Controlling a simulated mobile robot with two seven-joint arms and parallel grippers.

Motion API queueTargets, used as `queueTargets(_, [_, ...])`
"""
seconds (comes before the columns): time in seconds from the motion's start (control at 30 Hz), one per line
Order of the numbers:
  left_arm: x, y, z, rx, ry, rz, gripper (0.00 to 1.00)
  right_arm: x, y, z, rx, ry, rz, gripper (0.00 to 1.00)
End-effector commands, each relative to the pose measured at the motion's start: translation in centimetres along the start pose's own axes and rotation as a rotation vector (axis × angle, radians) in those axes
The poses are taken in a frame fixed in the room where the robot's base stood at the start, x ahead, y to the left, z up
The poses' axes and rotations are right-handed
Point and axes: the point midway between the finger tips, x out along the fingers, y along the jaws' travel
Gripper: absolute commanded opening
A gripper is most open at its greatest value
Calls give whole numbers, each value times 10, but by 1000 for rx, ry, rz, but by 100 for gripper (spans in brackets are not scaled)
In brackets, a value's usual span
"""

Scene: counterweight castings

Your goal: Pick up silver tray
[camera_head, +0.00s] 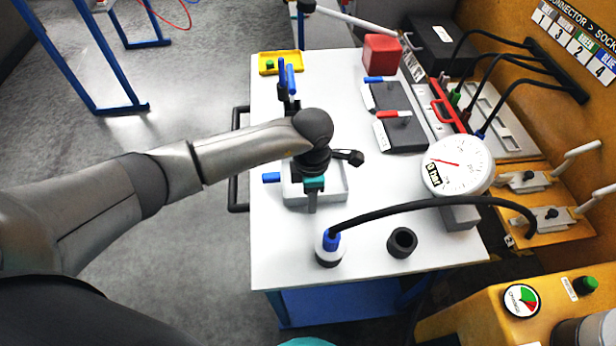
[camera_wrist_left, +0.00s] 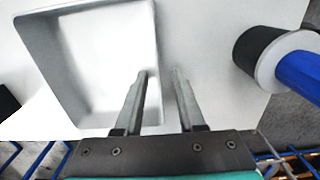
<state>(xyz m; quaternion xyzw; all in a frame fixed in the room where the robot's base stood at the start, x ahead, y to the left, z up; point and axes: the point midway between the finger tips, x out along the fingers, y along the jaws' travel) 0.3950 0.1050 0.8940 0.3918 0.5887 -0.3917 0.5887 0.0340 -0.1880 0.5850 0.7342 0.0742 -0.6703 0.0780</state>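The silver tray (camera_head: 338,186) is a shallow, light grey rectangular tray lying flat on the white table, partly hidden by my left arm in the head view. In the left wrist view the tray (camera_wrist_left: 105,60) fills the left side. My left gripper (camera_head: 312,204) points down at the tray. Its fingers (camera_wrist_left: 160,72) are apart in the left wrist view. One finger is over the tray's inside and the other is outside its right wall, with the wall between them. I cannot tell how far down they reach.
A blue-handled tool (camera_wrist_left: 295,70) is right of the fingers in the wrist view. On the table (camera_head: 275,235) are a plug with a black cable (camera_head: 329,250), a black ring (camera_head: 402,242), a white dial gauge (camera_head: 457,165), a red box (camera_head: 382,54) and a yellow tray (camera_head: 281,63).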

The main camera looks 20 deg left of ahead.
Motion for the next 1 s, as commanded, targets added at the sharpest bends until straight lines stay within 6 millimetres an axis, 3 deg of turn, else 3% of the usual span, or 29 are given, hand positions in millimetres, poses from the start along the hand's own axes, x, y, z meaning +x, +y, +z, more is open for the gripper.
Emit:
queueTargets(0.1, [0,0,0,0,0,0,38,0,-1,0,0,0,-1,50])
queueTargets(0.43, [-1,0,0,0,0,0,0,0,0,0,1,1,-1,50])
queueTargets(1.0, [-1,0,0,0,0,0,0,0,0,-1,2,1,0,50])
